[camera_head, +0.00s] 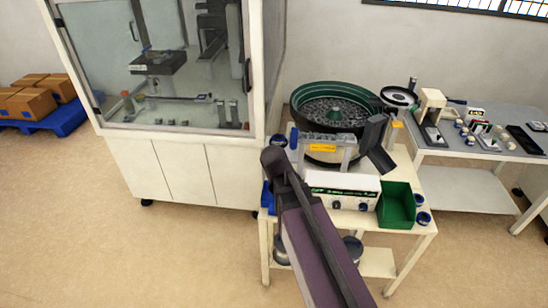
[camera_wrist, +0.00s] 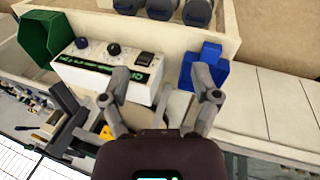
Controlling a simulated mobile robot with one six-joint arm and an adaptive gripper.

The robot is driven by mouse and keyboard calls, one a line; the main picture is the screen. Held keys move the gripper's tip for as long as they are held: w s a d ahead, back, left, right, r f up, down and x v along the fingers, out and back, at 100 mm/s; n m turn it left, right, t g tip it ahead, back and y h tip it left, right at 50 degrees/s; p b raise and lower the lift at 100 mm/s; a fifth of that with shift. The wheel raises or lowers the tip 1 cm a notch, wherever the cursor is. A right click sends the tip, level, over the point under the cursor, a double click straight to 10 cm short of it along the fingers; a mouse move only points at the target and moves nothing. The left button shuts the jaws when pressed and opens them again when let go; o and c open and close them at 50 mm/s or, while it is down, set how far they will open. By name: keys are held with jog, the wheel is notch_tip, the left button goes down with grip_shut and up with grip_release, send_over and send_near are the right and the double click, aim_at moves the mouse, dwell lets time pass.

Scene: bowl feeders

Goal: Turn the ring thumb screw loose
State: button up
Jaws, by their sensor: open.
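I cannot make out the ring thumb screw in either view. The bowl feeder (camera_head: 333,108), a green-rimmed bowl full of small dark parts, stands on a cream cart, with a metal track assembly (camera_head: 322,140) bearing a yellow label in front of it. In the wrist view my gripper (camera_wrist: 167,86) is open and empty, its two grey fingers spread apart. The white control box (camera_wrist: 105,72) shows beyond the left finger, and a blue bin (camera_wrist: 203,65) lies beyond the right finger. In the head view my arm hides my gripper and part of the cart.
The control box (camera_head: 342,190) sits at the cart's front, with a green bin (camera_head: 397,204) to its right. A glass-fronted cabinet (camera_head: 180,110) stands close on the left. A grey side table (camera_head: 470,150) with small items stands right. The floor in front is open.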

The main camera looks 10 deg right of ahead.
jog(key=w+a+f+m+t+h+b, duration=0.1)
jog(key=w+a+f+m+h+b, duration=0.1)
jog(key=w+m+h+b, duration=0.25)
jog(key=w+a+f+m+t+h+b, duration=0.1)
jog(key=w+a+m+h+b, duration=0.15)
jog(key=w+b, duration=0.4)
jog(key=w+a+r+m+t+h+b, duration=0.3)
jog(key=w+a+m+h+b, duration=0.2)
jog(key=w+a, duration=0.4)
jog(key=shift+a+t+h, duration=0.3)
jog(key=shift+a+h, duration=0.1)
jog(key=shift+h, duration=0.5)
jog(key=shift+d, duration=0.15)
jog(key=x, duration=1.3)
jog(key=shift+w+d+f, duration=0.1)
jog(key=shift+w+d, duration=0.05)
jog(key=shift+d, duration=0.1)
